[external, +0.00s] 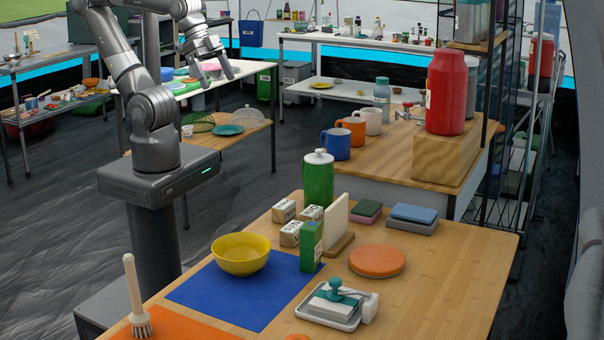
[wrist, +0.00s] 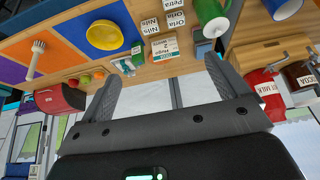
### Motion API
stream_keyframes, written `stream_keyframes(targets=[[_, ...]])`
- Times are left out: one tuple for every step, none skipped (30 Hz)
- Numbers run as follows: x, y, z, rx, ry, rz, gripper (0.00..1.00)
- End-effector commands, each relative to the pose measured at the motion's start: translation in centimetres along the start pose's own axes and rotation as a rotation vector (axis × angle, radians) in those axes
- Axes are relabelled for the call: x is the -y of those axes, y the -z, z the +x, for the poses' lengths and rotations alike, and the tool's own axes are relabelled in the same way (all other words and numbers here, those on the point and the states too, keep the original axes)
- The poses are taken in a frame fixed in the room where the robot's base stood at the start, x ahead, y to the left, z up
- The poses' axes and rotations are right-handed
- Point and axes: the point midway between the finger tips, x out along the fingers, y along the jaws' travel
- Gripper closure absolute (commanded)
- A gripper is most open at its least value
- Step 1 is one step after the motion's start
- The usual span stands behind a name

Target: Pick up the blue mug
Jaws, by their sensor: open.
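The blue mug (external: 336,144) stands upright on the wooden counter (external: 395,165), at the left end of a row with an orange mug (external: 352,130) and a white mug (external: 372,121). In the wrist view a blue rounded shape (wrist: 284,7), which looks like the blue mug, is cut off by the top right edge. My gripper (external: 216,71) is raised to the left of the mugs in the external view, well apart from them. In the wrist view my gripper (wrist: 164,82) has its fingers spread wide with nothing held between them.
A large red jar (external: 446,92) stands on a wooden block (external: 446,158) right of the mugs. The front table holds a green canister (external: 318,180), small boxes (external: 290,233), a yellow bowl (external: 241,255) and a tray (external: 330,312). A low table (external: 240,135) stands left of the counter.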

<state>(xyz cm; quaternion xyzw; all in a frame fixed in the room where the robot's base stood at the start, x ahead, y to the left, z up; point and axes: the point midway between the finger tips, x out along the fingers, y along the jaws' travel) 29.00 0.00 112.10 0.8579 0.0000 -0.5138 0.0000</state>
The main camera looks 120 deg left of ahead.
Motion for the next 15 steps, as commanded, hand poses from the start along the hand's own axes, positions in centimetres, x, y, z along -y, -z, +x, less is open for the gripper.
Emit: stream_keyframes(targets=[[0.0, 0.0, 0.0, 0.0, 0.0, 0.0, 0.05], [0.0, 0.0, 0.0, 0.0, 0.0, 0.0, 0.04], [0.0, 0.0, 0.0, 0.0, 0.0, 0.0, 0.04], [0.0, 0.0, 0.0, 0.0, 0.0, 0.0, 0.04], [0.0, 0.0, 0.0, 0.0, 0.0, 0.0, 0.04], [0.0, 0.0, 0.0, 0.0, 0.0, 0.0, 0.04], [0.0, 0.0, 0.0, 0.0, 0.0, 0.0, 0.04], [0.0, 0.0, 0.0, 0.0, 0.0, 0.0, 0.04], [0.1, 0.2, 0.0, 0.002, 0.002, 0.001, 0.04], [0.2, 0.3, 0.1, 0.005, 0.004, 0.002, 0.04], [0.3, 0.6, 0.1, 0.009, 0.007, 0.003, 0.04], [0.6, 1.0, 0.3, 0.017, 0.011, 0.007, 0.04], [0.9, 1.4, 0.4, 0.025, 0.015, 0.011, 0.04], [1.2, 1.9, 0.6, 0.034, 0.02, 0.015, 0.04], [1.8, 2.7, 0.8, 0.048, 0.028, 0.023, 0.04]])
